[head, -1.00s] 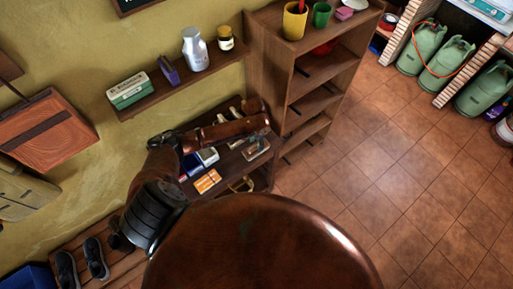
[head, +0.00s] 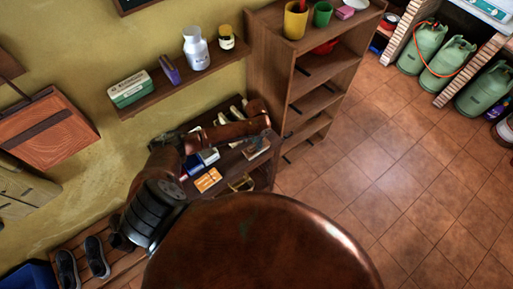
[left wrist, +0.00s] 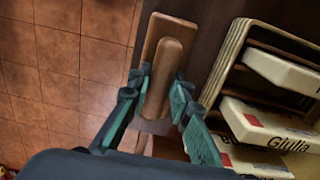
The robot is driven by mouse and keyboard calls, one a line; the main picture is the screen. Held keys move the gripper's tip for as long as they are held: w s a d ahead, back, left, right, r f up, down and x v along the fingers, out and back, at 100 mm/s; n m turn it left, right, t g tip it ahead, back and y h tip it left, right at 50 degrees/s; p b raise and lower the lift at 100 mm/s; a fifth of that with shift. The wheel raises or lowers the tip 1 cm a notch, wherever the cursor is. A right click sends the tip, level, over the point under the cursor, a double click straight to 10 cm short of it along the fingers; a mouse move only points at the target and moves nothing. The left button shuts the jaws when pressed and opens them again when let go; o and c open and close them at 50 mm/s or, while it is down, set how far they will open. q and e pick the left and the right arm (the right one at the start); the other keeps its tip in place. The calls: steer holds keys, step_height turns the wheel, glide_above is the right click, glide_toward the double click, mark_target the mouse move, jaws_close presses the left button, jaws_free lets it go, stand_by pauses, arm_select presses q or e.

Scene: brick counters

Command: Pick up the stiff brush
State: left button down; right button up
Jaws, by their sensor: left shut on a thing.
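The stiff brush (left wrist: 171,30) is a brown wooden block with a raised rounded grip, seen from above in the left wrist view. My left gripper (left wrist: 161,88) has its green-padded fingers on either side of that grip and is shut on it. In the head view the brush (head: 257,147) shows small at the edge of the dark wooden cabinet top (head: 229,167), just below the end of my left arm (head: 264,134). The brush's bristles are hidden. Whether it touches the cabinet top cannot be told. My right gripper is out of view.
A wooden rack (left wrist: 229,58) with white "Giulia" boxes (left wrist: 262,125) stands close to the right of the brush. An orange packet (head: 208,180) lies on the cabinet. A tall shelf unit (head: 273,75) stands behind. The tiled floor (head: 400,190) is clear at right.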

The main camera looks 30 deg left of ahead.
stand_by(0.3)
arm_select(q)
steer(key=shift+w+r, duration=0.1)
steer(key=shift+r, duration=0.4)
steer(key=r, duration=0.2)
steer(key=shift+s+r, duration=0.2)
steer(key=shift+r, duration=0.1)
steer(key=s+d+r, duration=0.2)
steer(key=s+r, duration=0.7)
steer(key=s, duration=0.4)
steer(key=shift+s+r+b, duration=0.25)
steer(key=shift+s+b, duration=0.05)
steer(key=shift+b, duration=0.05)
